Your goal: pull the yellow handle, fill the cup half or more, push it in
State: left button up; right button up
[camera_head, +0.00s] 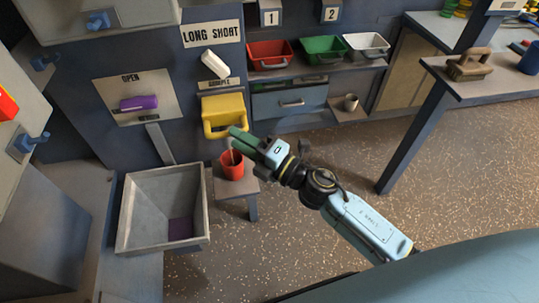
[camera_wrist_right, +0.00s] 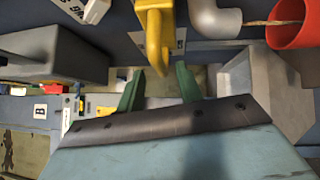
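The yellow handle (camera_head: 224,112) sticks out of the blue-grey panel under the label "SAMPLE". It also shows in the right wrist view (camera_wrist_right: 155,35). The red cup (camera_head: 232,165) stands on a small stand below the handle; it shows in the right wrist view (camera_wrist_right: 293,25) at the top right. A thin brown strand (camera_wrist_right: 275,22) runs from a grey curved pipe (camera_wrist_right: 215,18) into the cup. My right gripper (camera_head: 240,138) is open, its green fingers apart and empty, close below the handle. The cup's fill level cannot be seen. My left gripper is not in view.
A grey hopper (camera_head: 130,215) stands at the lower left. A purple handle (camera_head: 138,103) marked "OPEN" and a white handle (camera_head: 215,64) are on the panel. Red (camera_head: 268,56), green (camera_head: 322,49) and white (camera_head: 366,46) bins sit on a shelf. The floor at right is clear.

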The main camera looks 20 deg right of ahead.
jog(key=v, duration=1)
jog(key=shift+a, duration=0.1)
